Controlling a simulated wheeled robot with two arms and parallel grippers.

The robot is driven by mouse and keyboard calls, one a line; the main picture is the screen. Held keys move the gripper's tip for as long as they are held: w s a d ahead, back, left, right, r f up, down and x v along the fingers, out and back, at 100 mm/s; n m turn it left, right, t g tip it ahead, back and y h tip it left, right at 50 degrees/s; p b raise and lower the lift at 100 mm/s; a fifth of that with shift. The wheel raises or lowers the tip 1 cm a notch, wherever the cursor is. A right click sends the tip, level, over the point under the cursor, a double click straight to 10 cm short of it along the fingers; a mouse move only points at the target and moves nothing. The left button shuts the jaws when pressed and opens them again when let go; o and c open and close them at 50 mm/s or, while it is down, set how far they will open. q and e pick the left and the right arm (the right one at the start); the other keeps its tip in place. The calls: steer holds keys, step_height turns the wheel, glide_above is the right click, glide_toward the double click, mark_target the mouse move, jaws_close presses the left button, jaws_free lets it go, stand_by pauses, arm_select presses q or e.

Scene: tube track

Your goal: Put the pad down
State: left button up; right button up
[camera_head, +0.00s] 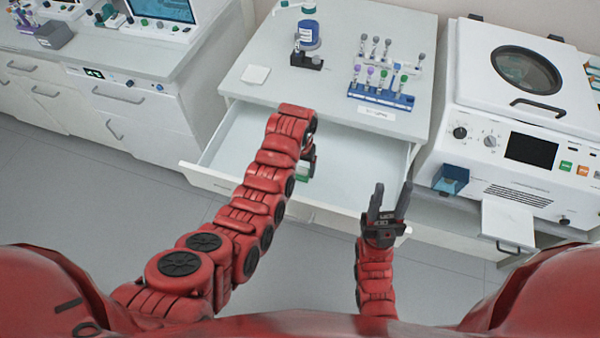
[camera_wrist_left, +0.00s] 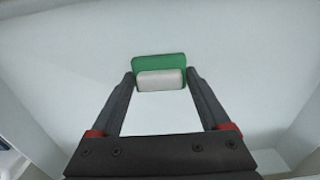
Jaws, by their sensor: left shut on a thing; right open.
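The pad (camera_wrist_left: 160,62), green with a white face, is between the fingertips of my left gripper (camera_wrist_left: 160,82) in the left wrist view. My left gripper is shut on it, in or over the open drawer (camera_head: 240,150). In the head view only a small green part of the pad (camera_head: 303,173) shows, beside my left forearm, which hides the rest of it and most of that gripper. I cannot tell whether the pad touches the drawer floor. My right gripper (camera_head: 388,200) is open and empty at the drawer's front right.
A white machine (camera_head: 520,130) stands at the right. The visible drawer floor looks clear.

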mark_target(300, 175)
arm_select(q)
steer(key=shift+f+p, duration=0.5)
steer(key=shift+f, duration=1.45)
steer(key=shift+f, duration=0.2)
steer(key=o, duration=1.2)
steer(key=shift+c, duration=0.2)
steer(key=shift+r, duration=0.1)
